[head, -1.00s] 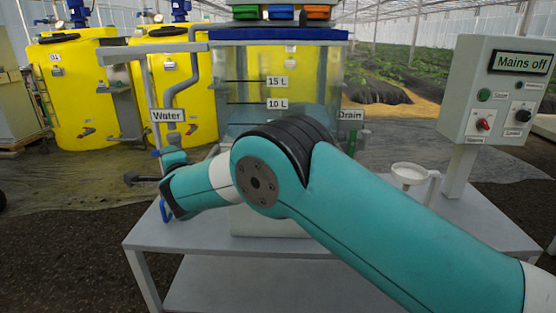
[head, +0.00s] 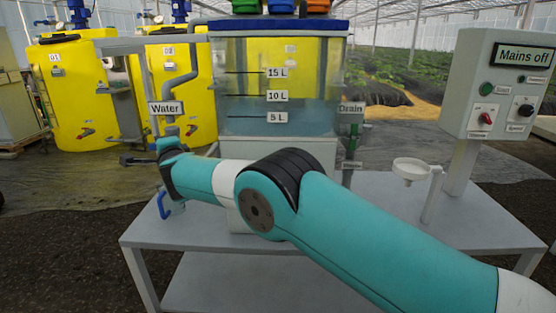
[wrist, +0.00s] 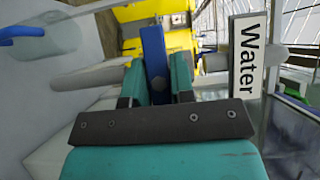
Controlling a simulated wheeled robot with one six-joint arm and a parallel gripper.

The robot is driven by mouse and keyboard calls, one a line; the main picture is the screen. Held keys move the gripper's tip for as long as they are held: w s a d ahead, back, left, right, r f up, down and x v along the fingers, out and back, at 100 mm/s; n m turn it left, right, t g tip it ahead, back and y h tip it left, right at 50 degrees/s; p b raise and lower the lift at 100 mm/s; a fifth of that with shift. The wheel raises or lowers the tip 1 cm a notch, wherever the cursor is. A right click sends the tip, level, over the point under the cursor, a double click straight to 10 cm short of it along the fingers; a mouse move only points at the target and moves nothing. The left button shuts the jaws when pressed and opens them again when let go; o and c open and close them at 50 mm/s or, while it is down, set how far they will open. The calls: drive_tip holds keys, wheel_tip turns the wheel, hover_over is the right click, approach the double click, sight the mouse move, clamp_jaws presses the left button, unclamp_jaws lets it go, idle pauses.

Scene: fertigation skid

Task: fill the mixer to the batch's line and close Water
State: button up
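The mixer (head: 240,122) is a clear tank with marks at 15 L, 10 L and 5 L. Its liquid surface looks to be near, slightly below, the 10 L line. The Water label (head: 165,108) hangs on the pipe at the mixer's left; it also shows in the wrist view (wrist: 248,66). My gripper (head: 168,146) is just below that label. In the wrist view, my gripper (wrist: 158,82) has its fingers on both sides of a blue valve handle (wrist: 153,48) beside the Water label, and seems shut on it. In the head view the handle is hidden.
The Drain label (head: 351,108) and a green valve handle (head: 353,140) are at the mixer's right. A white funnel (head: 413,170) stands on the bench (head: 385,205). A control box (head: 500,95) reads "Mains off".

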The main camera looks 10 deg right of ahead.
drive_tip(key=shift+c, duration=1.2)
drive_tip(key=r+n+g+p, duration=0.1)
drive_tip(key=p, duration=0.1)
drive_tip(key=shift+p, duration=0.3)
drive_tip(key=shift+n+g+h+p, duration=0.4)
drive_tip(key=shift+n+p, duration=0.5)
drive_tip(key=shift+p, duration=0.15)
drive_tip(key=shift+f+n+g+h+p, duration=0.1)
drive_tip(key=shift+n+g+h+p, duration=0.25)
drive_tip(key=shift+n+p, duration=0.25)
drive_tip(key=shift+f+n+g+h, duration=0.4)
drive_tip(key=shift+n+g+h, duration=0.05)
drive_tip(key=shift+n, duration=0.15)
idle(4.1)
